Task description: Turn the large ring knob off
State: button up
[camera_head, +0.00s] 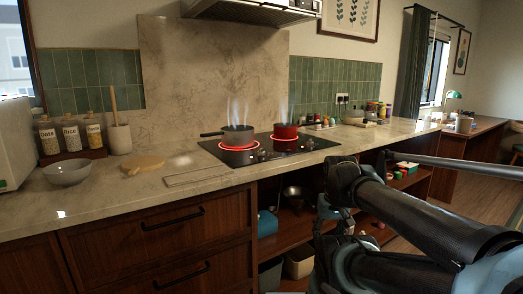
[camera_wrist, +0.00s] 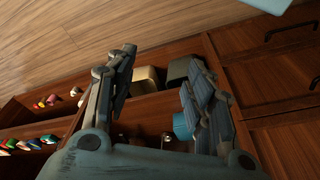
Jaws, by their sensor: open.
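The black cooktop (camera_head: 268,149) is set in the counter in the head view, with two rings glowing red. A dark pan (camera_head: 238,135) stands over the left ring and a red pot (camera_head: 285,132) over the right ring, with steam or vapour above both. Small knobs (camera_head: 264,154) show on the cooktop, too small to read their setting or tell which serves the large ring. My gripper (camera_wrist: 160,82) is open and empty in the wrist view, facing the lower shelves and floor. In the head view my arm is at the lower right, below the counter and apart from the cooktop.
The counter (camera_head: 205,190) has a flat board (camera_head: 195,176), a round wooden board (camera_head: 143,163) and a grey bowl (camera_head: 67,172) left of the cooktop. Small jars and a bowl (camera_head: 354,117) stand to the right. Open shelves below hold a blue item (camera_wrist: 182,126) and bins (camera_wrist: 145,78).

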jog(key=w+a+r+m+g, duration=0.1)
jog(key=w+a+r, duration=0.2)
jog(key=w+r, duration=0.65)
jog(key=w+a+r+m, duration=0.1)
jog(key=w+a+r, duration=0.4)
jog(key=r, duration=0.7)
notch_tip(320, 180, up, 14)
jog(key=m+g, duration=0.1)
jog(key=m, duration=0.2)
send_over(261, 152)
jog(key=w, duration=0.2)
jog(key=f, duration=1.6)
jog(key=shift+s+d+f, duration=0.1)
jog(key=shift+s+f, duration=0.15)
jog(key=shift+f, duration=0.05)
jog(key=shift+c, duration=0.4)
jog(key=c, duration=1)
